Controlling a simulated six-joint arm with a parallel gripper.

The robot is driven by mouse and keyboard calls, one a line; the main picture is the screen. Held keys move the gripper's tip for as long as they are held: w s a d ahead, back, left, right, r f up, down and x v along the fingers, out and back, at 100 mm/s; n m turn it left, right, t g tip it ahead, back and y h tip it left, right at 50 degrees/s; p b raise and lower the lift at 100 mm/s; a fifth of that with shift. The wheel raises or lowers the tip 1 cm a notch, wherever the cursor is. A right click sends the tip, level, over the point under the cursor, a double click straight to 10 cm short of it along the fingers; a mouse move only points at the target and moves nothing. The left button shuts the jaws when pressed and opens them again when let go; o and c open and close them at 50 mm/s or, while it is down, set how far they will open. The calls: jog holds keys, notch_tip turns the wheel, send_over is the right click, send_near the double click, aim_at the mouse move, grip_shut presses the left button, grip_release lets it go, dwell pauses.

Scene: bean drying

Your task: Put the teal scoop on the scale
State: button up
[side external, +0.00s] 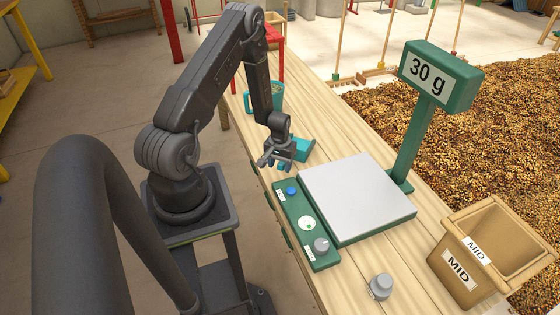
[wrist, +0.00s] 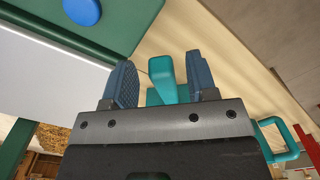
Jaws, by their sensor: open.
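The teal scoop (side external: 303,147) lies on the wooden table just behind the scale, partly hidden by my gripper (side external: 278,161). In the wrist view the scoop's handle (wrist: 162,75) shows between the two blue fingers of my gripper (wrist: 162,72), with gaps on both sides. My gripper is open, down low over the scoop. The scale has a light grey plate (side external: 355,195) on a green base, with nothing on the plate. Its display (side external: 426,76) on a green post reads 30 g.
A green control panel with a blue button (side external: 291,190) and a knob (side external: 321,244) runs along the scale's left side. A box marked MID (side external: 458,270) stands at the front right, near a small grey weight (side external: 381,286). A teal mug-like thing (side external: 277,97) stands behind.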

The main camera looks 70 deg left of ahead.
jog(key=w+d+r+m+t, duration=0.1)
jog(key=d+r, duration=0.2)
jog(key=r, duration=0.9)
jog(key=w+d+r+m, duration=0.15)
jog(key=d+r, duration=0.25)
jog(key=r, duration=0.7)
jog(key=s+d+r+m+t, duration=0.2)
jog(key=s+d+r, duration=0.4)
jog(key=d+r, duration=0.3)
jog(key=s+d+r+m+t, duration=0.2)
jog(key=s+d+r+m, duration=0.2)
jog(key=d+r, duration=0.5)
jog(key=s+d, duration=0.1)
jog(key=s, duration=0.1)
jog(key=shift+s+d+r+t, duration=0.15)
jog(key=shift+s+d+t, duration=0.15)
jog(key=shift+d, duration=0.1)
jog(key=shift+m, duration=0.25)
